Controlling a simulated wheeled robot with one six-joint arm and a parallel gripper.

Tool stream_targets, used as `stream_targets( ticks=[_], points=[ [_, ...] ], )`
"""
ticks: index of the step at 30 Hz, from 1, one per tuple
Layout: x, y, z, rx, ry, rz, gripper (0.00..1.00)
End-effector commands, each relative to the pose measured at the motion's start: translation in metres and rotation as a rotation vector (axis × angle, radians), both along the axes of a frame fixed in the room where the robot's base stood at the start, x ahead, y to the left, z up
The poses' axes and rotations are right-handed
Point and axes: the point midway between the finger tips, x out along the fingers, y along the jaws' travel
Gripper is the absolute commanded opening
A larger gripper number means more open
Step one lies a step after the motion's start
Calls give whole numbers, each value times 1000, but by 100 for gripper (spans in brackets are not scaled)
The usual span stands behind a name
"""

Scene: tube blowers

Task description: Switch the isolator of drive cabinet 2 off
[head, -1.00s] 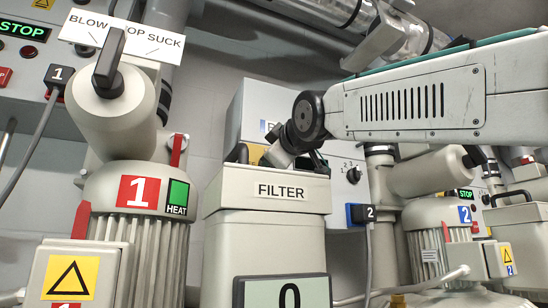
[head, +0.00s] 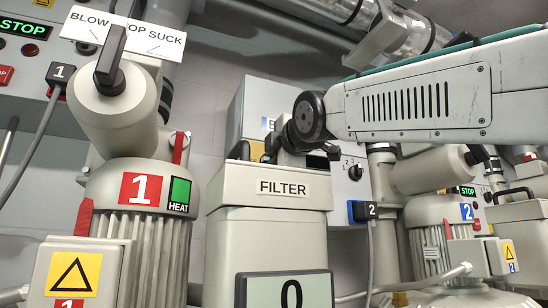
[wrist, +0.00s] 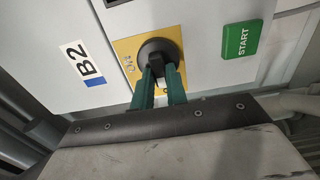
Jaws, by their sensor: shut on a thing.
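In the wrist view the isolator is a round black rotary switch (wrist: 158,47) with a raised grip, on a yellow plate (wrist: 124,52) marked ON at its left side. My gripper (wrist: 160,68) has its two green fingers shut on the switch's grip. The plate sits on a light grey cabinet (wrist: 50,35) labelled B2 (wrist: 84,62). Which mark the grip points at cannot be told. In the head view the grey cabinet (head: 285,96) stands behind the filter; its label is mostly hidden by my arm. My gripper's fingers are hidden there.
A green START button (wrist: 241,39) is right of the switch in the wrist view. In the head view the filter housing (head: 222,193) stands in front of the cabinet. Blower 1 (head: 112,188) is at the left, blower 2 (head: 420,215) at the right, under my arm.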

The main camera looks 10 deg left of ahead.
Motion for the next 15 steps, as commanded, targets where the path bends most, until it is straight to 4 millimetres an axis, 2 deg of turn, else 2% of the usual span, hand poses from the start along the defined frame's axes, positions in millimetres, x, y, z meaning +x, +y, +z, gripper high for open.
stream_targets(
  ticks=[14, 15],
  points=[
    [1, 0, -2, -15, -6, -1, 0],
    [1, 0, -2, -15, -6, -1, 20]
  ],
)
